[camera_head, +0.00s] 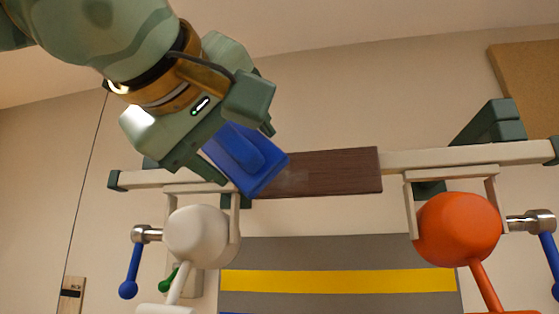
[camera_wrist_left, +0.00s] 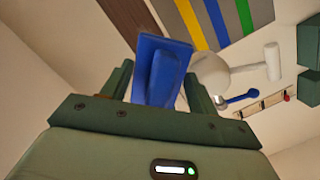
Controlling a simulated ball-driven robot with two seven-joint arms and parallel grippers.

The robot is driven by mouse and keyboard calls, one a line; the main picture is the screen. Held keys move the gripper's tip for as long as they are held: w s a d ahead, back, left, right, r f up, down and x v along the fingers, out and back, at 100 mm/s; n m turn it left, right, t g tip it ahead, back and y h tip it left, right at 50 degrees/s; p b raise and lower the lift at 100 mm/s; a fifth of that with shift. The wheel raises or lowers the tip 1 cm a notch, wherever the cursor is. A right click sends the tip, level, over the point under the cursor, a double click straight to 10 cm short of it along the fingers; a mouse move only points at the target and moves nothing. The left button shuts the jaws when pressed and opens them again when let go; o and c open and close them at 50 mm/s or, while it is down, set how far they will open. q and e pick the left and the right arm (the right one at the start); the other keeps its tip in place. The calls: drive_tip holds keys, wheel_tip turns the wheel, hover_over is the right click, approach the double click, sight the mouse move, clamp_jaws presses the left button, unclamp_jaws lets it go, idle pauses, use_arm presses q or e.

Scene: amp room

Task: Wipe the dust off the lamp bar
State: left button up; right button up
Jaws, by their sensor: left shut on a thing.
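My left gripper (camera_head: 245,155) comes in from the upper left and is shut on a blue wiping block (camera_head: 262,178). The block is tilted and its lower right corner lies over the left part of a dark brown panel (camera_head: 345,170) on the lamp bar (camera_head: 420,158). I cannot tell whether the block touches the panel. A faint pale smudge, perhaps dust, shows on the panel just right of the block. In the left wrist view the blue block (camera_wrist_left: 160,70) sits between the fingers, with the brown panel (camera_wrist_left: 130,15) beyond it. My right gripper is not in view.
A white ball-shaped lamp (camera_head: 200,237) hangs below the bar's left part and an orange one (camera_head: 458,228) below its right. Blue-handled levers (camera_head: 131,270) stick out at the sides. A grey panel with a yellow stripe (camera_head: 340,281) is below. The wall above the bar's middle is clear.

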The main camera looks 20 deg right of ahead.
use_arm(q)
drive_tip(key=shift+w+d+r, duration=0.1)
drive_tip(key=shift+w+d, duration=0.15)
drive_tip(key=shift+w, duration=0.1)
drive_tip(key=shift+w+a+r+p+x, duration=0.1)
drive_tip(key=shift+p+x, duration=0.35)
drive_tip(key=shift+x, duration=0.55)
drive_tip(key=shift+w+a+r+p+x, duration=0.1)
drive_tip(key=shift+p+x, duration=0.4)
drive_tip(key=shift+x, duration=0.5)
drive_tip(key=shift+w+r+p+x, duration=0.15)
drive_tip(key=shift+p+x, duration=0.3)
drive_tip(key=shift+x, duration=0.55)
drive_tip(key=shift+s+f, duration=0.1)
drive_tip(key=shift+s, duration=0.05)
drive_tip(key=shift+p+x, duration=0.5)
drive_tip(key=shift+x, duration=0.45)
drive_tip(key=shift+a, duration=0.1)
